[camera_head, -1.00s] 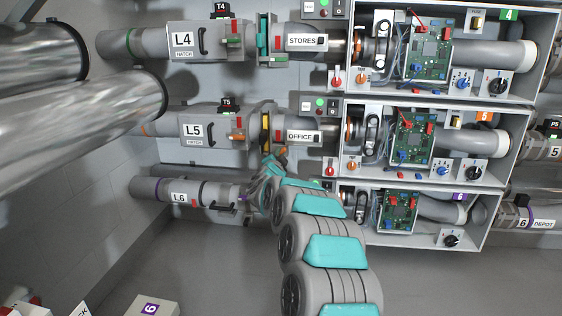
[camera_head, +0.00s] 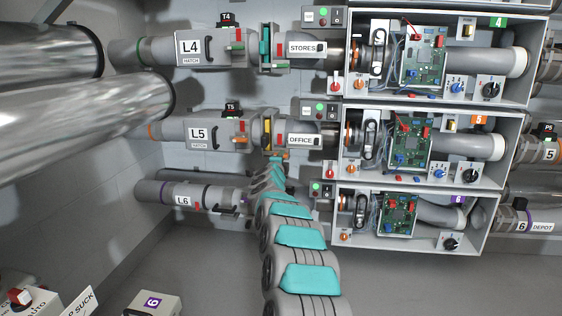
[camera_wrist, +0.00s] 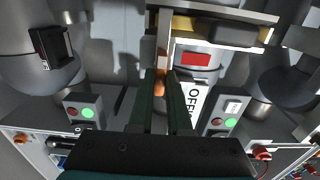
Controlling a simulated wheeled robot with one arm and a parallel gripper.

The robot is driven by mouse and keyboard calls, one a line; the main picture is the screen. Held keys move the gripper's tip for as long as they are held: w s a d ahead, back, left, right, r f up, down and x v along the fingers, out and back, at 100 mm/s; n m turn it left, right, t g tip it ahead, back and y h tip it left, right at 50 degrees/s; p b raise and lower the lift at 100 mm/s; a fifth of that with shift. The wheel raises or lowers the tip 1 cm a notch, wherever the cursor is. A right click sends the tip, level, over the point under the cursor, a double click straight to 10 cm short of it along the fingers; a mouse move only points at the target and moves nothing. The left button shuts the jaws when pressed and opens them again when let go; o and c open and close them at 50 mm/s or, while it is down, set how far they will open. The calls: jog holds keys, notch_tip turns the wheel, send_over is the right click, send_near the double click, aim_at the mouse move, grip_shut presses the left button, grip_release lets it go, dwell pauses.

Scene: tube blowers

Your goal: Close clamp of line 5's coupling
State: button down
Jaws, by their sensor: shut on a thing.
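Line 5's coupling (camera_head: 267,132) sits between the L5 hatch pipe and the OFFICE pipe, with a narrow yellow band between grey flanges. In the wrist view its flanges and yellow parts (camera_wrist: 182,24) cross the top. A pale lever (camera_wrist: 163,45) with an orange end hangs down from it. My gripper (camera_wrist: 165,77) is shut on the orange-ended lever, fingers on both sides of it. In the head view my arm reaches up to the coupling's underside, and the fingertips are too small to make out there.
Line 4's coupling (camera_head: 265,47), with a teal band, is above. Line 6's pipe (camera_head: 183,195) runs below and left of my arm. Open control boxes (camera_head: 425,145) stand to the right. Large shiny ducts (camera_head: 80,125) fill the left.

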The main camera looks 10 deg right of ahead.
jog(key=shift+d, duration=0.1)
dwell(0.3)
jog(key=c, duration=0.9)
grip_release()
jog(key=shift+o, duration=0.2)
jog(key=b+v, duration=0.1)
jog(key=v, duration=0.6)
jog(key=shift+s, duration=0.35)
